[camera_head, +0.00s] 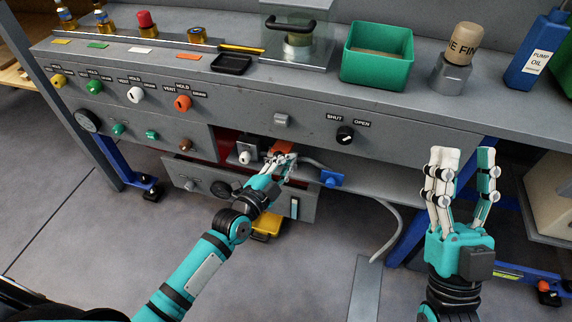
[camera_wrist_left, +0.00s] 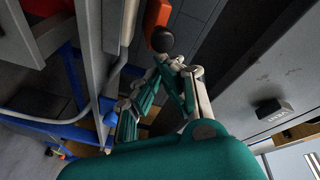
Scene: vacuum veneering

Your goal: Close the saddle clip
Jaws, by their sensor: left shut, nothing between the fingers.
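My left gripper (camera_head: 287,160) reaches into the recess under the bench front, with its fingers shut and empty. In the left wrist view the gripper (camera_wrist_left: 170,65) has its fingertips close to a dark round knob (camera_wrist_left: 162,39) and an orange part (camera_wrist_left: 156,14); I cannot tell whether they touch. The orange part also shows in the head view (camera_head: 284,146), partly behind the fingers. A grey hose runs right from there past a blue block (camera_head: 332,179). I cannot tell for certain which part is the saddle clip. My right gripper (camera_head: 463,168) is open and empty, fingers up, before the bench's right end.
The bench front (camera_head: 240,105) carries several coloured knobs and a black SHUT/OPEN knob (camera_head: 345,134). A grey drawer front (camera_head: 200,183) is under the recess. On top stand a green bin (camera_head: 377,75), a blue pump oil bottle (camera_head: 538,52) and a black tray (camera_head: 232,64).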

